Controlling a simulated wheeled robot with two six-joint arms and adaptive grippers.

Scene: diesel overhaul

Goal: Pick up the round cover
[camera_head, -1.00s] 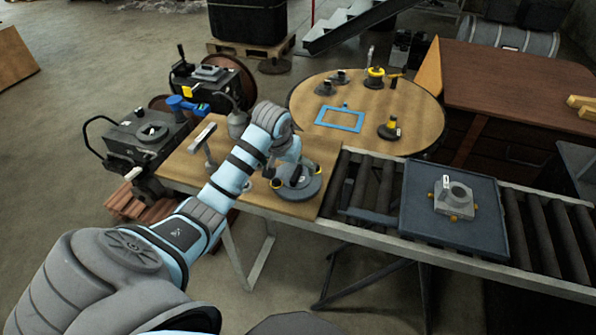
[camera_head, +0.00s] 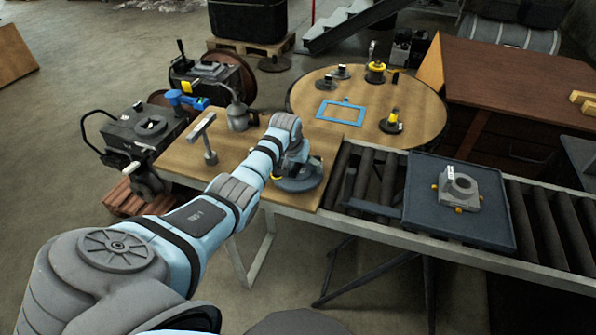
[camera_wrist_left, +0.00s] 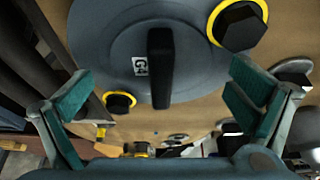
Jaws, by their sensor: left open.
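The round cover (camera_head: 302,185) is a dark grey disc on the right end of the wooden bench, partly hidden by my left arm in the head view. In the left wrist view the cover (camera_wrist_left: 112,48) fills the upper middle, with an upright black bar handle (camera_wrist_left: 160,68) and a small white label. My left gripper (camera_head: 287,172) is over the cover. In the wrist view its open green-padded fingers (camera_wrist_left: 160,100) stand wide on either side of the handle, apart from it. Whether they touch the disc cannot be told. My right gripper is not in view.
A grey T-shaped stand (camera_head: 207,140) and a grey can (camera_head: 238,115) are on the bench. A roller conveyor with a dark tray (camera_head: 420,215) adjoins on the right. A round table (camera_head: 300,95) stands behind.

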